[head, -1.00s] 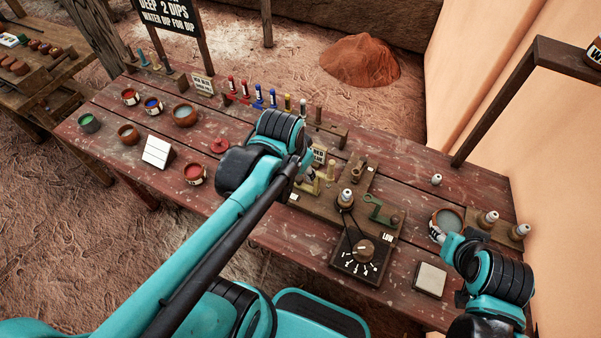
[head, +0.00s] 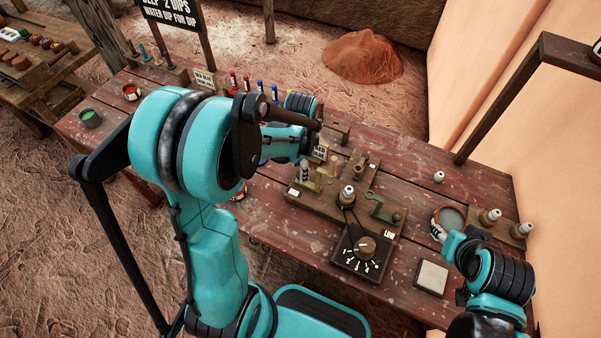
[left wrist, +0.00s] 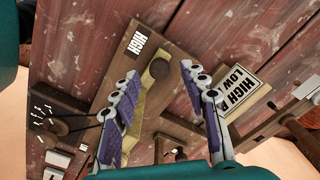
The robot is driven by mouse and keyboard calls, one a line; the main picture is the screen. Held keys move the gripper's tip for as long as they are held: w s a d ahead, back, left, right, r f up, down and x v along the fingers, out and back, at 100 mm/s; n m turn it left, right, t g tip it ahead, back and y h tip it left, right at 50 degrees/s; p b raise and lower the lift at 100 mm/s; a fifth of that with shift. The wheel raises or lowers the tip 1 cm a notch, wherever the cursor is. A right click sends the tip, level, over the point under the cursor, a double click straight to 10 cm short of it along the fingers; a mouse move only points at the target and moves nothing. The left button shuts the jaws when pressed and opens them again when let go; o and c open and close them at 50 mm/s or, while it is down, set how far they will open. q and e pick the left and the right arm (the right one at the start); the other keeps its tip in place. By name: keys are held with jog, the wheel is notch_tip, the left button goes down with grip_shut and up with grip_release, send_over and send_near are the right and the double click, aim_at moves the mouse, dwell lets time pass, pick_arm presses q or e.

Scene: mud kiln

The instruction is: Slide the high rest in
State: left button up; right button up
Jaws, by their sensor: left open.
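The high rest (head: 309,185) is a yellowish piece at the left end of a wooden stand (head: 325,200), by the white HIGH label (left wrist: 137,43). In the left wrist view it (left wrist: 138,100) is partly hidden by a finger. My left gripper (head: 306,168) is open over this end; its fingers (left wrist: 160,72) spread either side of a dark round knob (left wrist: 159,68) by the rest. I cannot tell whether they touch it. A green rest (head: 382,210) sits near the LOW label (head: 388,235). My right gripper (head: 440,234) is beside a grey-filled bowl (head: 451,218); its jaws are unclear.
A numbered dial (head: 365,245) is at the stand's front. A white-tipped peg (head: 347,193) stands mid-stand. A pale tile (head: 431,277) lies front right. Coloured bottles stand behind my left arm.

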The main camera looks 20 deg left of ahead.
aim_at(314, 186)
pick_arm(q)
jog(key=shift+f, duration=0.9)
grip_shut()
jog(key=shift+s+d, duration=0.1)
jog(key=shift+d, duration=2.1)
grip_release()
jog(key=shift+d, duration=0.15)
